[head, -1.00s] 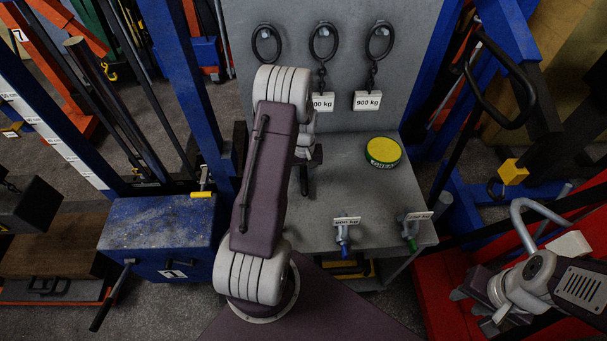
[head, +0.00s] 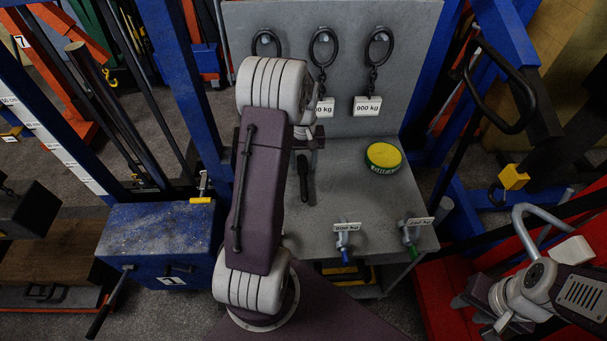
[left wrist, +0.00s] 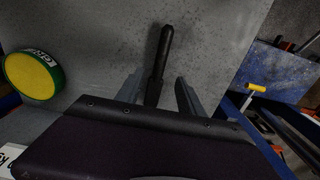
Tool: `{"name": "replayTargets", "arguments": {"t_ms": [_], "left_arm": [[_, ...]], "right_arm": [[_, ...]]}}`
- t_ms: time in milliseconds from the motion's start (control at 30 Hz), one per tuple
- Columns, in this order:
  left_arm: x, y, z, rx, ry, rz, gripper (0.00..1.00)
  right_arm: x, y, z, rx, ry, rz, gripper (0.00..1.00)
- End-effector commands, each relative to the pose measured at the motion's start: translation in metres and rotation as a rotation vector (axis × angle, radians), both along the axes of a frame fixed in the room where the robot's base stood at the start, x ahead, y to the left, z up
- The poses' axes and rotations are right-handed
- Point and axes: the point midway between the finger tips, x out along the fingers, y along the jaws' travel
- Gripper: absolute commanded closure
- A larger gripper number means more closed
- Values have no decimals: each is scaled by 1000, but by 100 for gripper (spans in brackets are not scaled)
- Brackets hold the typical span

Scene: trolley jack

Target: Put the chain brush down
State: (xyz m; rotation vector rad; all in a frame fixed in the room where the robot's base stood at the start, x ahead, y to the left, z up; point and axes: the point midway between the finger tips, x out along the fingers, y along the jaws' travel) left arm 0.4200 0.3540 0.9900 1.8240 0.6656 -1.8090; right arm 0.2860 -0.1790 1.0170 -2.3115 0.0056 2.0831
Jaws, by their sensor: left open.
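The chain brush (head: 303,180), a dark slim handle with a rounded end, lies on the grey bench shelf left of the green-and-yellow tin. Its far end is hidden under my left arm in the head view. In the left wrist view the brush (left wrist: 162,55) lies on the grey surface, running between the two spread fingers of my left gripper (left wrist: 160,78). The left gripper is open, with gaps on both sides of the handle. In the head view it is mostly hidden by my arm. My right gripper (head: 480,306) is at the lower right, away from the brush; its jaw opening is unclear.
The tin (head: 383,157) stands on the grey bench (head: 345,190). Chain hooks with weight tags (head: 367,106) hang on the back panel. Two tagged shackles (head: 345,240) sit at the front edge. A blue box (head: 160,240) stands left, red equipment right.

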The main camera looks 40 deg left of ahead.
Motion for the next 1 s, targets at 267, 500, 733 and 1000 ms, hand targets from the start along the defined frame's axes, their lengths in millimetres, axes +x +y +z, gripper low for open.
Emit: {"name": "replayTargets", "arguments": {"t_ms": [267,500,733,1000], "left_arm": [[0,0,25,0,0,0,55],[-18,-53,33,3,-20,-158,55],[-98,-155,32,13,-82,-549,55],[-135,-177,26,17,-100,-681,55]], "right_arm": [[0,0,-1,0,0,0,64],[0,0,-1,0,0,0,64],[0,0,-1,0,0,0,64],[0,0,-1,0,0,0,64]]}}
